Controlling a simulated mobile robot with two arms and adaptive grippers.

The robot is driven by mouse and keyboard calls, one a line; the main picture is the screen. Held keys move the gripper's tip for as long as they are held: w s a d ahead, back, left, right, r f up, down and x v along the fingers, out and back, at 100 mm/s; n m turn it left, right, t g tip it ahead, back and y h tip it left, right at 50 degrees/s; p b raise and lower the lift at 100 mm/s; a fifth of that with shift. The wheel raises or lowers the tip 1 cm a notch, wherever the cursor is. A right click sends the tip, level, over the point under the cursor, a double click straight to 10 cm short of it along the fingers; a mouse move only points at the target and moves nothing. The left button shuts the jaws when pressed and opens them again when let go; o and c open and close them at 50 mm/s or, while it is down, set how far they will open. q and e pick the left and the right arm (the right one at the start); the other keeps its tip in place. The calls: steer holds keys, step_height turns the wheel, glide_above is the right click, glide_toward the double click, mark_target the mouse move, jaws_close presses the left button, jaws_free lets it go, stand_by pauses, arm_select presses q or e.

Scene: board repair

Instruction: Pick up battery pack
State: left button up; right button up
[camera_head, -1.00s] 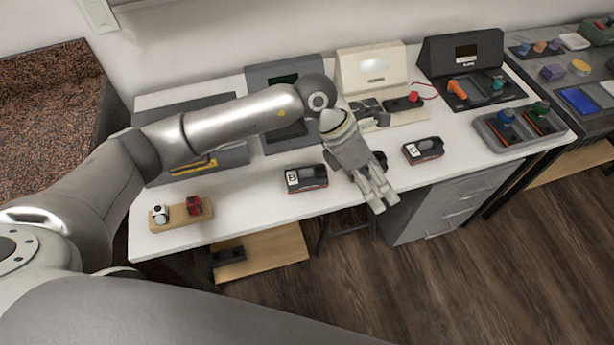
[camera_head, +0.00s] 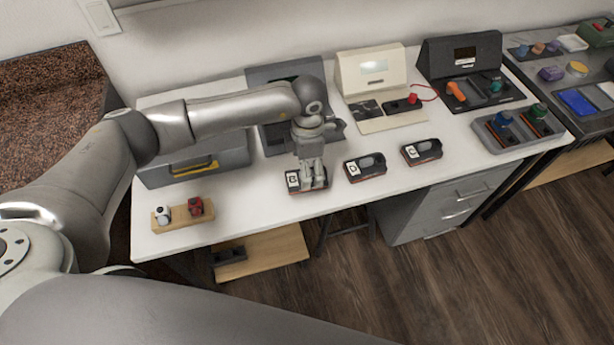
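Three dark battery packs with white label plates and orange-red trim lie in a row along the front of the white table. They are a left pack (camera_head: 293,182), a middle pack (camera_head: 365,167) and a right pack (camera_head: 422,152). My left gripper (camera_head: 313,184) points down at the left pack, with its fingertips at the raised top of the pack. The fingers hide part of that pack. I cannot tell whether they are closed on it. The pack appears to rest on the table. My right gripper is not in view.
A wooden holder (camera_head: 182,217) with a white and a red item stands left on the table (camera_head: 240,212). Behind are a grey case (camera_head: 225,150), a cream device (camera_head: 373,65) and a black device (camera_head: 462,54). A grey tray (camera_head: 490,137) sits at right.

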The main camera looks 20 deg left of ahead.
arm_select(q)
step_height(320, 180, down, 4)
steer(key=shift+w+f+p, duration=0.1)
steer(key=shift+w+p, duration=0.05)
steer(key=shift+p, duration=0.25)
steer(key=shift+c, duration=0.3)
steer(key=c, duration=1.1)
steer(key=shift+o, duration=0.2)
steer(key=shift+w, duration=0.1)
steer(key=shift+r+b, duration=0.3)
steer(key=shift+r, duration=0.3)
steer(key=s+d+r+b, duration=0.4)
steer(key=s+r, duration=0.8)
steer(key=s, duration=0.1)
steer(key=shift+s+d, duration=0.15)
steer(key=shift+s, duration=0.1)
